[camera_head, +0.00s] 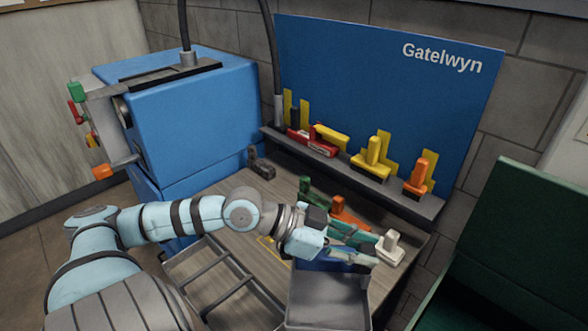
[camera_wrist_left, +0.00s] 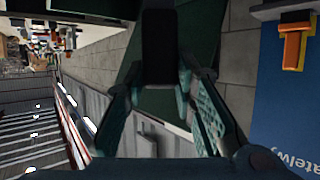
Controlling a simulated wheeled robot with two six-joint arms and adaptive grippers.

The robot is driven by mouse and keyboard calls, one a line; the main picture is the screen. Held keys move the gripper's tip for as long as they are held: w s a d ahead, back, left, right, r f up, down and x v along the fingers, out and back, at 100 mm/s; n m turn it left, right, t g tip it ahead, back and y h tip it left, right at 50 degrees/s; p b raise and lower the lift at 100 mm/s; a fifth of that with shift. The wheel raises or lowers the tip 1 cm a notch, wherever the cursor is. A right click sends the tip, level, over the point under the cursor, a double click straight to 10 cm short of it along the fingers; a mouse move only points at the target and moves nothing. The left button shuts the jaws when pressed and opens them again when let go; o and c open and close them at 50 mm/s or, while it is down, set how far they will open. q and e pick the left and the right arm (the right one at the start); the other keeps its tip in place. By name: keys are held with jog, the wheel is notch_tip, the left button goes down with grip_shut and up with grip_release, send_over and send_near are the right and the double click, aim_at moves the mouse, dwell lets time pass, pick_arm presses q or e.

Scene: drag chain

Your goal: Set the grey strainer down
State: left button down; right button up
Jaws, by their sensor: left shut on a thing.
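The grey strainer (camera_head: 391,246) is a small pale grey piece with an upright stub, at the fingertips of my left gripper (camera_head: 373,249) in the head view. My left gripper's teal fingers are shut on it, above the right end of the table. In the left wrist view, a dark, shaded block (camera_wrist_left: 158,55) shows between the spread-looking fingers of my left gripper (camera_wrist_left: 160,82). Whether the strainer's underside touches anything is hidden. My right gripper is not in view.
Yellow (camera_head: 372,158) and orange (camera_head: 418,178) pieces stand on a grey ledge (camera_head: 400,200) before the blue board (camera_head: 370,75). Dark grey (camera_head: 260,166) and green (camera_head: 312,196) pieces stand on the wooden table (camera_head: 222,208). A slotted tray (camera_head: 207,258) lies in front; a green bin (camera_head: 530,225) is right.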

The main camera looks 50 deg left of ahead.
pick_arm(q)
jog(key=w+a+r+n+t+y, duration=0.2)
jog(key=w+a+r+n+y, duration=0.25)
jog(key=w+a, duration=0.35)
jog(key=w+a+r+n+t+y, duration=0.3)
jog(key=w+a+n+y, duration=0.3)
jog(key=w+a, duration=0.15)
notch_tip(320, 180, down, 20)
jog(key=b, duration=0.2)
jog(key=shift+a+r, duration=0.2)
jog(key=shift+r, duration=0.05)
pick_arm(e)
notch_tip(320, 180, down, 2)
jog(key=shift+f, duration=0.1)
pick_arm(q)
jog(key=shift+f+m, duration=0.1)
jog(key=shift+m, duration=0.15)
jog(key=c, duration=1.5)
grip_release()
jog(key=shift+o, duration=0.9)
